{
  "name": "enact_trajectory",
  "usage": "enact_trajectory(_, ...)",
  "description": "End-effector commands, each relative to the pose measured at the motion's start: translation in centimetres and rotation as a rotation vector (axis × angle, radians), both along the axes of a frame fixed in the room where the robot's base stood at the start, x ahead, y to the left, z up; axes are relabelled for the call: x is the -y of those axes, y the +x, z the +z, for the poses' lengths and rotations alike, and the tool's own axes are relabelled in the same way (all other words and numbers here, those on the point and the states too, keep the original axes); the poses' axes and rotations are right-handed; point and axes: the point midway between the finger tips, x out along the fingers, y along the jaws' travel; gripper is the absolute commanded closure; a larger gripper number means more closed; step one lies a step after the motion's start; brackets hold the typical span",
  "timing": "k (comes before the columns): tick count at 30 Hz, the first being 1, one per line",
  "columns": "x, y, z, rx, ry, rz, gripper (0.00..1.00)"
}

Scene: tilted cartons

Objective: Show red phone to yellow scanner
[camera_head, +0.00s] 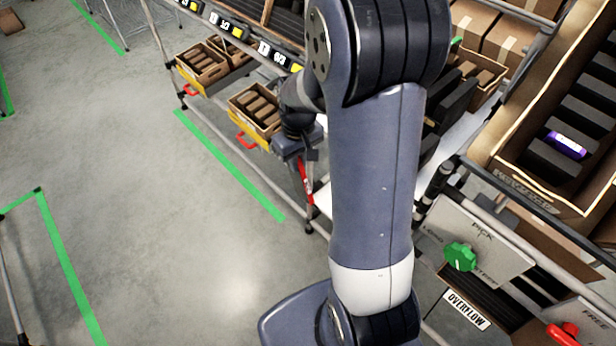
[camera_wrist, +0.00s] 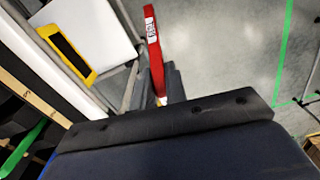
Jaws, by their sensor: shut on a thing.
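My gripper (camera_wrist: 158,88) is shut on the red phone (camera_wrist: 152,45), which stands up between the fingers with a white label on its side. In the head view the red phone (camera_head: 305,182) hangs below my gripper (camera_head: 306,160), beside the rack. The yellow scanner (camera_wrist: 68,48), a yellow frame around a black window, sits on a white panel to the left of the phone in the wrist view. The phone and the scanner are apart. I cannot make out the scanner in the head view, where my arm covers part of the rack.
Open cartons (camera_head: 255,108) with dark dividers stand on the rack's lower shelf. A large tilted carton (camera_head: 500,150) at right holds a purple item (camera_head: 567,146). A green knob (camera_head: 461,256) is below it, by an overflow label (camera_head: 467,310).

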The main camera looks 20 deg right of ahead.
Motion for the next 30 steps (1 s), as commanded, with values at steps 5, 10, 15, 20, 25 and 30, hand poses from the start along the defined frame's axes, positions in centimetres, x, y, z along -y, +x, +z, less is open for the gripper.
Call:
enact_trajectory(5, 0.5, -2.3, -2.0, 0.010, -0.003, 0.102, 1.00)
enact_trajectory(10, 1.1, -2.4, -3.0, 0.011, -0.003, 0.120, 1.00)
enact_trajectory(15, 2.5, -1.9, -4.8, 0.009, -0.004, 0.118, 1.00)
enact_trajectory(20, 3.8, -1.4, -6.3, 0.010, -0.003, 0.118, 1.00)
enact_trajectory(25, 4.8, -1.0, -7.3, 0.011, -0.004, 0.118, 1.00)
enact_trajectory(30, 5.2, -0.8, -7.6, 0.011, -0.004, 0.119, 1.00)
